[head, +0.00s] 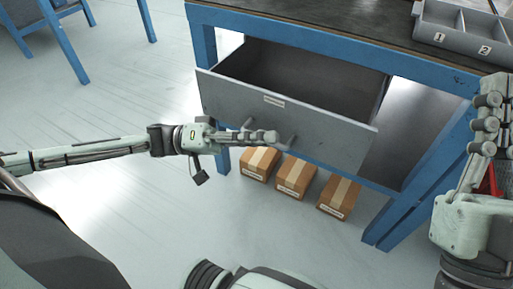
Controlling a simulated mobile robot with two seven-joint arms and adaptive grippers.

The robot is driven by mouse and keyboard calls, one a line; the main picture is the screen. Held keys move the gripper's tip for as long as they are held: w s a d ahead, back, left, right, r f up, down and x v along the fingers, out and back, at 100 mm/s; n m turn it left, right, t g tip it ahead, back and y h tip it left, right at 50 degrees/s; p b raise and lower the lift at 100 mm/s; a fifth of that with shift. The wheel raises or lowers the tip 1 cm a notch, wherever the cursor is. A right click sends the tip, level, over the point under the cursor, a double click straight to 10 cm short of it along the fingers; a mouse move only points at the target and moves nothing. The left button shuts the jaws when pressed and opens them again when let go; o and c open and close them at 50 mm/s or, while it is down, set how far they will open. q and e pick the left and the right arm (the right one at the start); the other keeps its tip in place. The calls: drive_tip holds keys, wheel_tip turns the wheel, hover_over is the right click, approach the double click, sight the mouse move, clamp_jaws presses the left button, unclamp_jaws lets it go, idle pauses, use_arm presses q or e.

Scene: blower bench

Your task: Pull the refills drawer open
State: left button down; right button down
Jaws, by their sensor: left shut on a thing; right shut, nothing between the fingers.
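The grey drawer (330,137) under the blue workbench stands pulled well out, and its dark inside shows empty where I can see it. A small pale label (274,101) sits on its front, its text too small to read. My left gripper (275,137) is at the drawer front, shut on the drawer handle (289,143), which it partly hides. My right gripper (492,98) is shut and empty, raised at the right edge beside the bench, away from the drawer.
Several cardboard boxes (296,178) stand on the floor below the drawer. A grey numbered tray (445,42) sits on the dark bench top (345,20). A blue bench leg (392,222) stands right of the boxes.

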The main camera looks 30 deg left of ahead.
use_arm(q)
drive_tip(key=shift+w, duration=0.1)
drive_tip(key=c, duration=1.9)
unclamp_jaws()
drive_tip(key=shift+a, duration=0.1)
drive_tip(key=v, duration=1.2)
